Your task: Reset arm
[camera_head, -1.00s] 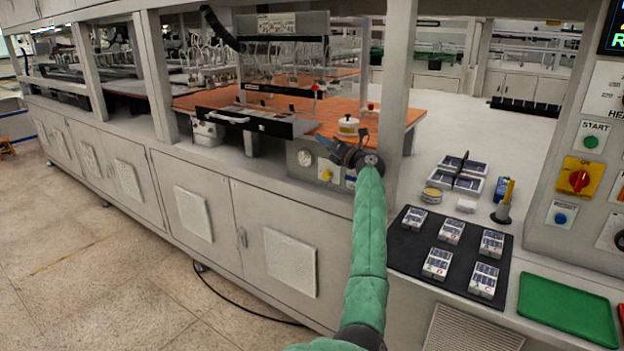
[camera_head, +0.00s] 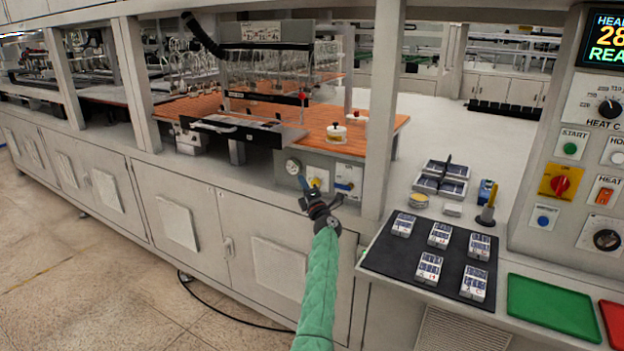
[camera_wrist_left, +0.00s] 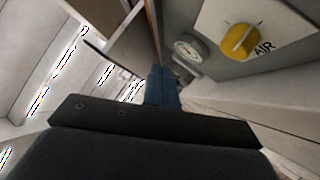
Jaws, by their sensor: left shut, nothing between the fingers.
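My left arm, in a green sleeve, reaches up from the bottom middle of the head view. My left gripper (camera_head: 304,186) is at its end, shut and empty, in front of the machine's lower front near the gauge and valve panel. In the left wrist view the blue fingertips (camera_wrist_left: 162,88) are together, with a round gauge (camera_wrist_left: 188,50) and a yellow AIR knob (camera_wrist_left: 238,40) beyond and to the right. I cannot tell from the views how close the fingers are to the panel. My right gripper does not show.
A grey post (camera_head: 382,110) stands right of the gripper. A black mat (camera_head: 403,258) with several printed cell packs lies on the right counter, near a green tray (camera_head: 552,308) and part of a red tray (camera_head: 613,322). A control panel (camera_head: 580,160) stands at the far right. Floor is clear at left.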

